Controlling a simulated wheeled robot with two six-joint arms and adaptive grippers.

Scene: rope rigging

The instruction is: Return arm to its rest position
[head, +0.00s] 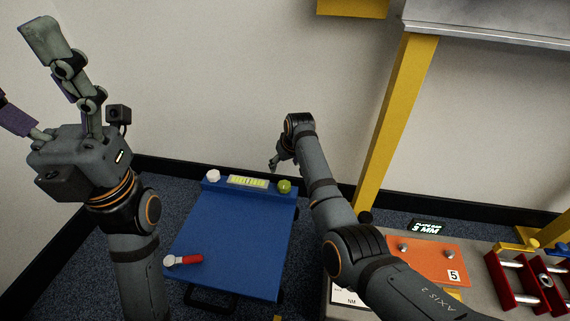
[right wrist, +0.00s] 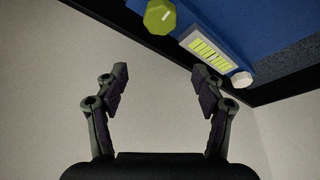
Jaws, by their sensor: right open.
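My right gripper (head: 274,164) hangs in the air near the back wall, just above the far edge of the blue board in the head view. In the right wrist view its two fingers (right wrist: 160,80) stand wide apart with only bare wall between them. My left gripper (head: 24,72) is raised at the upper left of the head view. Its fingers are spread, with nothing between them, and one is partly cut off by the picture's edge. My right arm (head: 330,205) reaches in from the lower right.
A yellow post (head: 395,125) stands right of my right arm. A bench with an orange plate (head: 440,258) and red frame (head: 498,282) lies lower right.

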